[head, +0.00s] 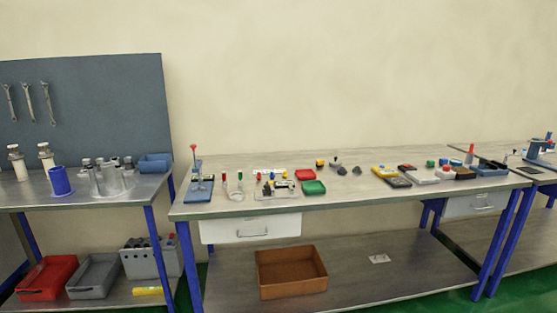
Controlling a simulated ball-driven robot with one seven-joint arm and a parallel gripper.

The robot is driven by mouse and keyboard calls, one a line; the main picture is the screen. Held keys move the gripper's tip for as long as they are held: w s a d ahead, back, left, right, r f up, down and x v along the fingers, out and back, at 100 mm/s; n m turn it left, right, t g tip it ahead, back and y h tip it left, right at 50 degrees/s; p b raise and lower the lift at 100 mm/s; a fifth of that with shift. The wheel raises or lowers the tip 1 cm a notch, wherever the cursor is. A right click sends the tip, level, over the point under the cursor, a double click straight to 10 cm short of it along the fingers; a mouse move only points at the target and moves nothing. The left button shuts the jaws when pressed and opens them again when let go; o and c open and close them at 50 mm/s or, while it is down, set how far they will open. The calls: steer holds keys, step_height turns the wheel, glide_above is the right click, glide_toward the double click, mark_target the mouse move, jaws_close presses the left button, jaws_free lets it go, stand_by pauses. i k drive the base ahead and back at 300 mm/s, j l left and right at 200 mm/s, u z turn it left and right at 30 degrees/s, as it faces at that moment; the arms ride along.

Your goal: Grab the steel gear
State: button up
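I cannot make out a steel gear with certainty at this distance. Two small dark grey pieces, one nearer the middle (334,166) and one just right of it (356,170), lie on the central workbench (350,192); their shape is too small to tell. Silvery metal cylinders (108,178) stand grouped on the left bench (130,193). My gripper is not in view.
The bench's front middle is clear.

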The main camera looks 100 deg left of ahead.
mark_target(357, 169)
steer(key=u, duration=2.15)
steer(key=i+l+u, duration=0.25)
steer(key=i+l, duration=0.1)
steer(key=l, duration=0.1)
